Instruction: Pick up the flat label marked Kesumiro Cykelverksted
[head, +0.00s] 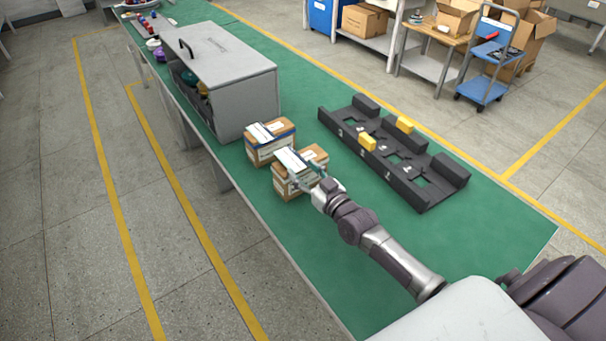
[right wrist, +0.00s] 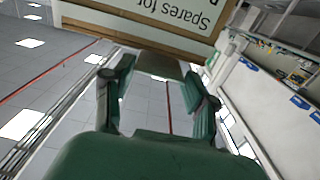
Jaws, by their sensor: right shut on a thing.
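A pale flat label (head: 291,160) shows over the nearer cardboard box (head: 287,185), tilted; its print is too small to read in the head view. My right gripper (head: 315,180) is at the label's right end, shut on it. In the right wrist view my gripper's fingers (right wrist: 160,88) close around a narrow grey-green piece, and its printed face does not show. A white panel with brown edges reading "Spares for" (right wrist: 165,12) fills the top of that view, upside down. My left gripper is not in view.
A second cardboard box (head: 268,142) stands just behind, beside a grey metal cabinet (head: 225,80). A black fixture (head: 395,150) with numbered slots and yellow blocks lies to the right.

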